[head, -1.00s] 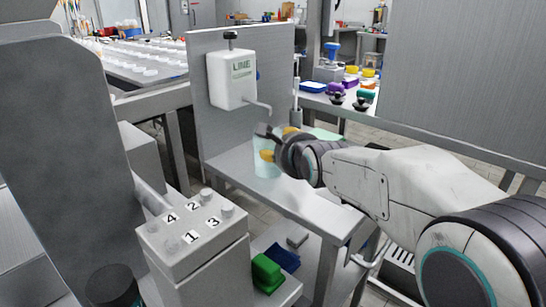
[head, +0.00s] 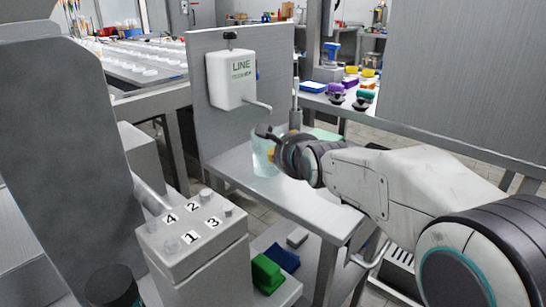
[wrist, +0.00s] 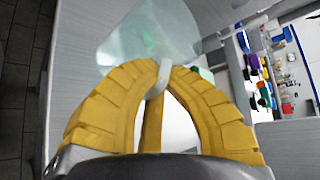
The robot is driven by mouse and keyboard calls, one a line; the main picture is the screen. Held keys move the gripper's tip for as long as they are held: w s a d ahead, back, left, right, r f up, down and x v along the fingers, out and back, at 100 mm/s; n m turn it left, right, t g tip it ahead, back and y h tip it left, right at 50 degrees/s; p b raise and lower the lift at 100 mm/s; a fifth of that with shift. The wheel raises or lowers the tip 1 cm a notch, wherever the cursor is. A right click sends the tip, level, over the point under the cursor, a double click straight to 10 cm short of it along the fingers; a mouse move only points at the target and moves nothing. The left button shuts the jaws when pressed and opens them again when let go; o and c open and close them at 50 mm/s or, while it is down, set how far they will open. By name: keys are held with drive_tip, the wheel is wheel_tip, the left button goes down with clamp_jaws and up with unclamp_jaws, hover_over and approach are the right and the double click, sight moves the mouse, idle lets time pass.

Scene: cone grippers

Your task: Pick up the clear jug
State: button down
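The clear jug (head: 262,158) is a pale, see-through vessel standing on the grey metal bench below the wall dispenser. In the wrist view the jug (wrist: 150,30) is at the top, with its handle reaching down between the yellow fingers. My gripper (head: 271,153) is at the right side of the jug. In the wrist view its yellow fingers (wrist: 160,72) curve together and their tips close around the handle. The gripper hides part of the jug in the head view. Whether the jug's base touches the bench is hard to tell.
A white dispenser (head: 231,80) marked LINE hangs on the panel behind, its spout above and near the jug. A numbered button box (head: 192,235) stands in front left. Green (head: 267,272) and blue (head: 282,258) blocks lie on the lower shelf. The bench's front is clear.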

sight(279, 137)
drive_tip(key=shift+r, duration=0.25)
drive_tip(key=r, duration=0.3)
drive_tip(key=shift+s+p, duration=0.25)
drive_tip(key=shift+p, duration=0.15)
drive_tip(key=s+d+b, duration=0.4)
drive_tip(key=s+b, duration=0.5)
drive_tip(key=s, duration=0.7)
drive_tip(key=shift+s, duration=0.35)
drive_tip(key=shift+s+r, duration=0.1)
drive_tip(key=shift+s, duration=0.1)
idle(0.6)
